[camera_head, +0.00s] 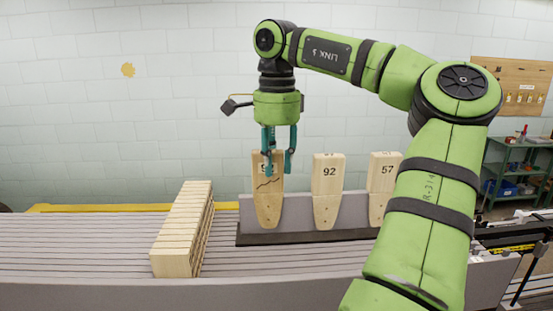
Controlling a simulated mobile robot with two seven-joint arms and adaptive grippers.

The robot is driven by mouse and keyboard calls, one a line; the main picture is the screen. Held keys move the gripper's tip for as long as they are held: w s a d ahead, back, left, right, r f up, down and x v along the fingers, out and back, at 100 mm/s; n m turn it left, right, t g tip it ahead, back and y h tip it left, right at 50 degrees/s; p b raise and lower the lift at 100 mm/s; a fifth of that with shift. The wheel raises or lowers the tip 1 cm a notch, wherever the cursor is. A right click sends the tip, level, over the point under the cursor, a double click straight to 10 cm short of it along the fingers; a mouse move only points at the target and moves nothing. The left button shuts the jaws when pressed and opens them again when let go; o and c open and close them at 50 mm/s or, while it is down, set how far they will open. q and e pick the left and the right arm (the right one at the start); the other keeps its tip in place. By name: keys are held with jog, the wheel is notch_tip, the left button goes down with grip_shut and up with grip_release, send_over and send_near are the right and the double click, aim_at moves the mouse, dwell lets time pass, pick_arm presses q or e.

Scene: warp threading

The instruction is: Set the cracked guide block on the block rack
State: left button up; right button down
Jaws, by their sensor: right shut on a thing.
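The cracked guide block (268,200) is a light wooden wedge with a dark jagged crack and a partly hidden number starting with 9. It stands upright at the left end of the block rack (347,211), a grey upright plate on a dark base. My right gripper (278,168) points down from above and is shut on the top of the cracked block; its fingers cover part of the number. Whether the block rests on the rack or hangs just in front of it, I cannot tell. My left gripper is not in view.
Blocks marked 92 (327,183) and 57 (383,182) stand on the rack to the right. A row of plain wooden blocks (182,230) stands left on the grooved grey bed (80,245). My right arm crosses the right side. A green shelf (510,170) stands far right.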

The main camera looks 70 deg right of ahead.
jog(key=c, duration=0.9)
grip_release()
notch_tip(320, 180, up, 12)
jog(key=shift+s, duration=0.1)
